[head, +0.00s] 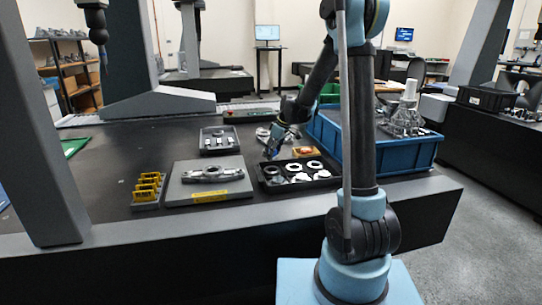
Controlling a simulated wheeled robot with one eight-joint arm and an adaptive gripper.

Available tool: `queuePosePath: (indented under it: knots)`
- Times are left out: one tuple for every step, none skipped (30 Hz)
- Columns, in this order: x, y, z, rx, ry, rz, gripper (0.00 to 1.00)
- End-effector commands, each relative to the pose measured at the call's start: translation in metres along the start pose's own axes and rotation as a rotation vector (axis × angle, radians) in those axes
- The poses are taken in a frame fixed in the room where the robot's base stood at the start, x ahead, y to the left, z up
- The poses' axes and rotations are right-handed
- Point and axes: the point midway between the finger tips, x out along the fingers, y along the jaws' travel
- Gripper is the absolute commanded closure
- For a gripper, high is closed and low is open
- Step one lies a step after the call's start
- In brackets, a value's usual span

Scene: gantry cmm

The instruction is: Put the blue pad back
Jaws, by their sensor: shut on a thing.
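My gripper (272,152) is at the end of my arm, pointing down over the dark table, just behind the back left edge of a black tray. It is shut on a small blue thing (275,141), which I take to be the blue pad; it is mostly hidden by the fingers and too small to show its shape. The black tray (268,187) holds several white and grey rings and parts. I cannot tell whether the fingertips touch anything below them.
A grey plate (179,193) with a metal part lies left of the tray, with a yellow rack (148,189) farther left. A small grey tray (205,150) stands behind. The table's left side is mostly clear.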

Motion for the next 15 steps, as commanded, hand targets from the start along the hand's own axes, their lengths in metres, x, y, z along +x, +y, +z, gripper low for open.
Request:
queuePosePath:
  knots:
    - [0.0055,0.0001,0.0023,0.0,0.0,0.0,0.8]
    - [0.0074,-0.0001,0.0033,0.0,0.0,0.0,0.8]
    - [0.0089,0.0,0.0039,0.0,0.0,0.0,0.8]
    - [0.0093,-0.0001,0.0041,0.0,0.0,0.0,0.8]
    - [0.0093,-0.0001,0.0041,0.0,0.0,0.0,0.8]
    - [0.0092,-0.0001,0.0041,0.0,0.0,0.0,0.8]
    - [0.0091,-0.0001,0.0041,0.0,0.0,0.0,0.8]
    - [0.0091,-0.0001,0.0041,0.0,0.0,0.0,0.8]
    - [0.0091,-0.0001,0.0041,0.0,0.0,0.0,0.8]
    - [0.0092,-0.0001,0.0042,0.0,0.0,0.0,0.8]
    - [0.0095,-0.0001,0.0043,0.0,0.0,0.0,0.8]
    - [0.0104,0.0,0.0046,0.0,0.0,0.0,0.8]
    - [0.0111,0.0,0.0048,0.0,0.0,0.0,0.8]
    - [0.0119,0.0,0.0051,0.0,0.0,0.0,0.8]
    - [0.0128,0.0,0.0055,0.0,0.0,0.0,0.8]
